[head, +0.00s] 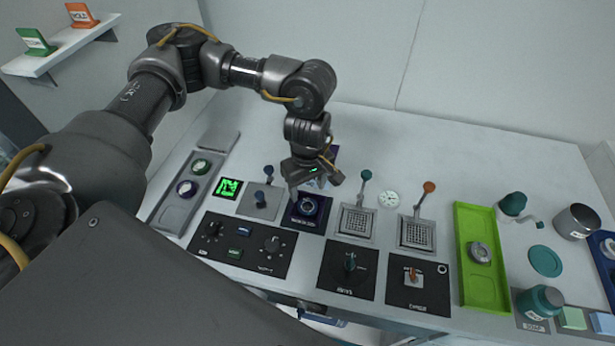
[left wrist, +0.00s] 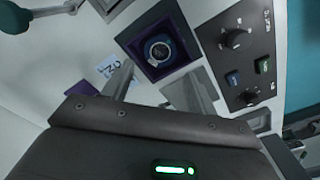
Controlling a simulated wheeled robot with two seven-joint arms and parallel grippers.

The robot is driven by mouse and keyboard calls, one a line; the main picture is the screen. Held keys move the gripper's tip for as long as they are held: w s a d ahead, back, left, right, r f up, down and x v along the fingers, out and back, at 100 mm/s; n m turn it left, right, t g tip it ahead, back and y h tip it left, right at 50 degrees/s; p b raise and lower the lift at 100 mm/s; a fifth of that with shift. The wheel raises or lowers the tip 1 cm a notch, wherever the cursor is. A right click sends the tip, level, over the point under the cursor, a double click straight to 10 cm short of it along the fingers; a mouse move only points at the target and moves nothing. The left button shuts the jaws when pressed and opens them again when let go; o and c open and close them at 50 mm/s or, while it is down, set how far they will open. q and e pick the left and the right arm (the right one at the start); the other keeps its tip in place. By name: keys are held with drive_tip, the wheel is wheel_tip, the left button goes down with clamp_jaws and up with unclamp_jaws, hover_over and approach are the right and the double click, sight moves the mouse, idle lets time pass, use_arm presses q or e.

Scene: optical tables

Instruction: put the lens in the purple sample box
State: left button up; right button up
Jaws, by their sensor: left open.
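A dark purple-edged square box (head: 292,219) sits near the front middle of the table. A round, dark ring-shaped piece with a glassy centre, which looks like the lens (head: 307,206), lies inside it. In the left wrist view the lens (left wrist: 160,50) sits within the purple walls of the box (left wrist: 128,44), apart from the fingers. My left gripper (head: 305,189) is open just above and behind the box, with nothing seen between its fingers. Its fingers (left wrist: 157,88) also show in the left wrist view. My right gripper is not in view.
A lime-green tray (head: 469,220) with a grey round piece (head: 480,252) stands to the right. Two lever stations with grids (head: 357,222) (head: 417,233) are right of the box. A control panel (head: 243,243) lies front left. A purple piece (left wrist: 82,89) lies behind the box.

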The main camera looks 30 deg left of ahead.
use_arm(q)
wheel_tip(320, 180, up, 5)
drive_tip(key=shift+f+b, duration=0.15)
drive_tip(key=shift+b, duration=0.25)
idle(0.3)
